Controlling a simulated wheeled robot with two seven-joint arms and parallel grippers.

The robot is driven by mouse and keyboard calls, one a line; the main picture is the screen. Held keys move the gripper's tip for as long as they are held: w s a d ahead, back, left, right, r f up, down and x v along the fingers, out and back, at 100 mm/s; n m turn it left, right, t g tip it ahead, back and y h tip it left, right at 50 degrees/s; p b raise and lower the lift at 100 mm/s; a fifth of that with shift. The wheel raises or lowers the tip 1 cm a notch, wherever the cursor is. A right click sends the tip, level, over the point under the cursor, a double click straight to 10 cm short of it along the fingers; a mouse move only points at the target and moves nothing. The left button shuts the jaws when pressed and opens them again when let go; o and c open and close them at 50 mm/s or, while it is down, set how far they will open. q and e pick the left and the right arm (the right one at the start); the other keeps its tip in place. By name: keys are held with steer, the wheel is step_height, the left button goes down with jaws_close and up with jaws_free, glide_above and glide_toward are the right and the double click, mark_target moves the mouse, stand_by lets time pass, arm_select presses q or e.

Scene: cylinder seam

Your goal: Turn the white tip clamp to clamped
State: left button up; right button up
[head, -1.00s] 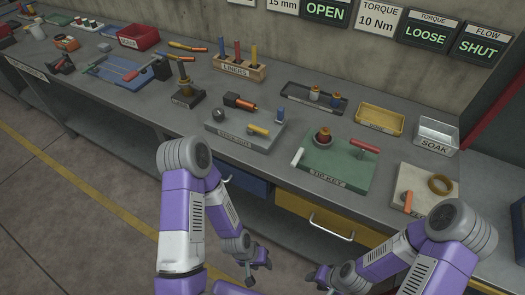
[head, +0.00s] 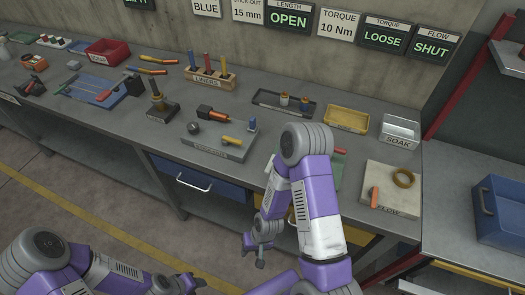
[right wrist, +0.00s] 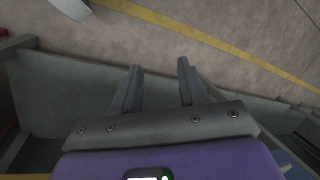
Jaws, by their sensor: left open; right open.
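The tip station's green plate (head: 338,178) is mostly hidden behind my right arm in the head view. The white clamp handle (head: 269,164) shows as a small piece at the plate's left edge, beside my right elbow. I cannot tell its setting. My right gripper (head: 252,252) hangs low in front of the bench, below the plate and apart from it. The right wrist view shows its two fingers (right wrist: 160,82) apart, with nothing between them. My left gripper (head: 192,284) is open at the bottom edge, far from the plate and partly cut off.
A red handle (head: 340,151) shows on the plate's far side. Left is a grey board (head: 205,148) with tools; right is the pale flow board (head: 399,196) with a ring. A yellow bin (head: 346,119) and soak tray (head: 400,131) stand behind. Drawers lie below; the floor in front is clear.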

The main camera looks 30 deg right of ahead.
mark_target(269, 166)
steer(key=w+d+r+m+h+p, duration=0.1)
steer(key=w+d+r+p, duration=0.3)
steer(key=r, duration=0.8)
steer(key=w+d+r+m+h+p, duration=0.1)
steer(key=w+d+r+m+p, duration=0.2)
steer(key=r+p, duration=0.6)
steer(key=w+d+r+m+h+p, duration=0.1)
steer(key=w+d+r+p, duration=0.5)
steer(key=r, duration=0.8)
steer(key=shift+d+r+m, duration=0.15)
steer(key=shift+r+m, duration=0.15)
steer(key=shift+m, duration=0.3)
steer(key=shift+d+f, duration=0.1)
steer(key=shift+f, duration=0.1)
step_height(269, 166, down, 7)
steer(key=shift+r+p, duration=0.1)
steer(key=shift+p, duration=0.25)
steer(key=shift+c, duration=0.3)
jaws_close()
